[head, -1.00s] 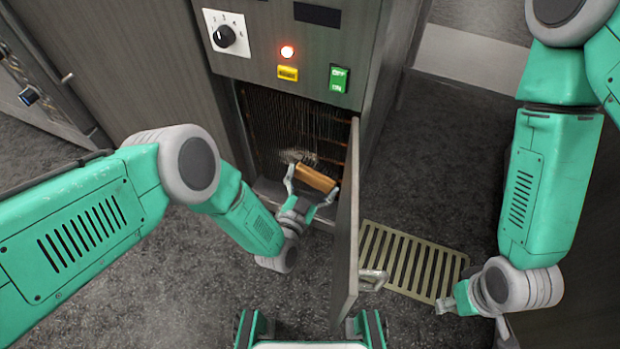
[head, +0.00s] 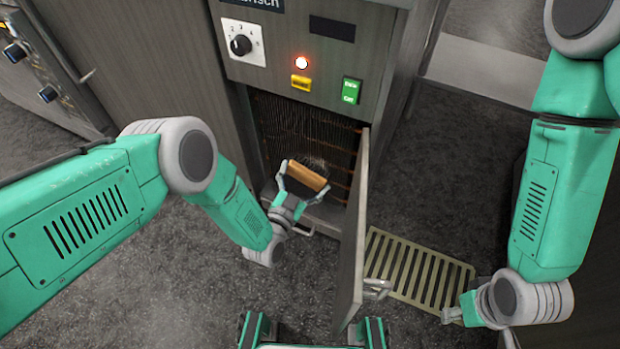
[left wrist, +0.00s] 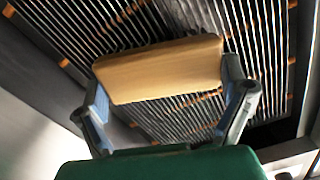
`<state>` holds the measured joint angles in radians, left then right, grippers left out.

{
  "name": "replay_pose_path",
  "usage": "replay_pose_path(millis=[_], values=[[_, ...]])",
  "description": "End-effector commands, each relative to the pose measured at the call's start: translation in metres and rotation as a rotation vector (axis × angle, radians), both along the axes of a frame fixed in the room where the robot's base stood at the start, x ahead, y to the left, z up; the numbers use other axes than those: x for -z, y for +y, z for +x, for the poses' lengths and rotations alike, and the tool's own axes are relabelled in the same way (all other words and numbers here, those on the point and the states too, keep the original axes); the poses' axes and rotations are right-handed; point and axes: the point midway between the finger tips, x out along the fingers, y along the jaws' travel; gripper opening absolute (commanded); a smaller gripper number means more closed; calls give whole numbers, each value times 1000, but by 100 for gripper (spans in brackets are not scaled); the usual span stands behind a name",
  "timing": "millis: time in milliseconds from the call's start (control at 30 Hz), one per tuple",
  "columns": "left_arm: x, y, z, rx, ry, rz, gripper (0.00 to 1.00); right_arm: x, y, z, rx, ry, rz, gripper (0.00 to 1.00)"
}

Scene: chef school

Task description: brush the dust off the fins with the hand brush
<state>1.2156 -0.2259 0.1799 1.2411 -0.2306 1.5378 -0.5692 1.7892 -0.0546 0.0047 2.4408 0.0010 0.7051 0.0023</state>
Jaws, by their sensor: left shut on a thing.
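My left gripper (head: 304,183) is shut on the wooden back of the hand brush (head: 308,175), in front of the open compartment. In the left wrist view the brush (left wrist: 160,68) sits between the two fingers (left wrist: 168,95), close to the fins (left wrist: 215,30). Its bristles are mostly hidden behind the wooden back. The fins (head: 290,122) are thin dark upright lines crossed by copper-coloured tubes. A greyish patch shows just above the brush in the head view; I cannot tell whether it is dust or bristles. My right gripper (head: 452,312) is low on the right, its fingers small and partly hidden.
The compartment door (head: 352,240) stands open to the right of the left gripper, with a handle (head: 377,288) near its lower edge. A slatted grille (head: 418,272) lies on the floor beyond it. Above the fins is a control panel with a knob (head: 241,45), lit lamp (head: 302,63) and green switch (head: 351,91).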

Motion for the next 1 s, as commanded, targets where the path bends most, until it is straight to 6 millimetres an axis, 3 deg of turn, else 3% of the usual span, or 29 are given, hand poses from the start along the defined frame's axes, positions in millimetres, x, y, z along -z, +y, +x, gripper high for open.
replay_pose_path(millis=[1000], values=[[-1,67,29,-1,-2,0,69,4,0,0,0,0,0,40]])
